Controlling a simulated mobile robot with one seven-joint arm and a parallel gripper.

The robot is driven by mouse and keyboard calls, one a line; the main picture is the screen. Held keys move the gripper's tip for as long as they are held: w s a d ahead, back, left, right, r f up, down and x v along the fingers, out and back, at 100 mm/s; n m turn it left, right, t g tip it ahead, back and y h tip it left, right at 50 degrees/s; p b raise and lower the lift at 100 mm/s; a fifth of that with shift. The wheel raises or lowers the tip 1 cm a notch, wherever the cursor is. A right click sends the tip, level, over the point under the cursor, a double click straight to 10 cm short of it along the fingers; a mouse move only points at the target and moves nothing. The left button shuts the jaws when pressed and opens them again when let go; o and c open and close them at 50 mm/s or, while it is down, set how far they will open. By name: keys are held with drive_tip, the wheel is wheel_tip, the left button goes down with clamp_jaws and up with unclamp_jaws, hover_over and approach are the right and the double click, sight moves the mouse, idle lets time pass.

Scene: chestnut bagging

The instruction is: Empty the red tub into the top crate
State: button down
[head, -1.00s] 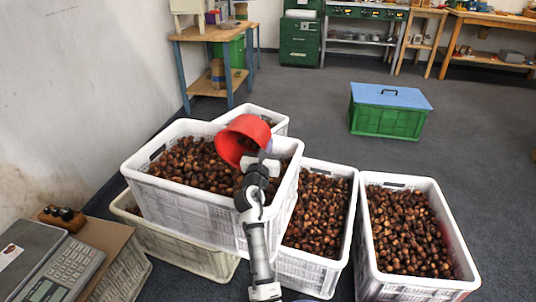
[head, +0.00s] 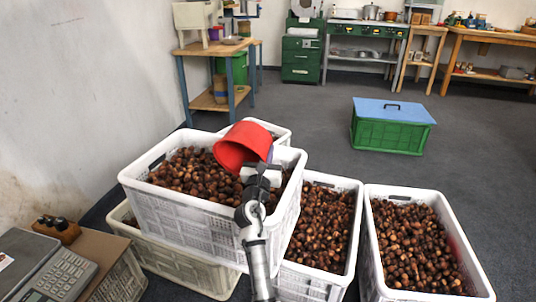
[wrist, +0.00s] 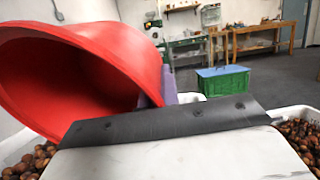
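The red tub (head: 246,143) is tipped on its side over the top crate (head: 190,212), its mouth facing left and down. In the wrist view the tub (wrist: 125,50) fills the upper left; a dark patch shows inside, and no chestnuts are visible in the part I can see. My gripper (head: 267,167) is at the tub's right side and looks shut on its wall; a finger (wrist: 168,84) shows against the tub, but the contact is partly hidden. The white top crate holds many chestnuts and rests on the crates below.
Two more chestnut-filled crates stand to the right, a middle one (head: 352,232) and a right one (head: 478,250). A scale (head: 50,275) sits at lower left. A green box with a blue lid (head: 390,135) stands on open floor behind.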

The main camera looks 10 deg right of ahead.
idle(0.4)
drive_tip(key=s+r+p, duration=0.6)
drive_tip(key=r+p, duration=0.1)
drive_tip(key=p, duration=0.4)
drive_tip(key=shift+a, duration=0.25)
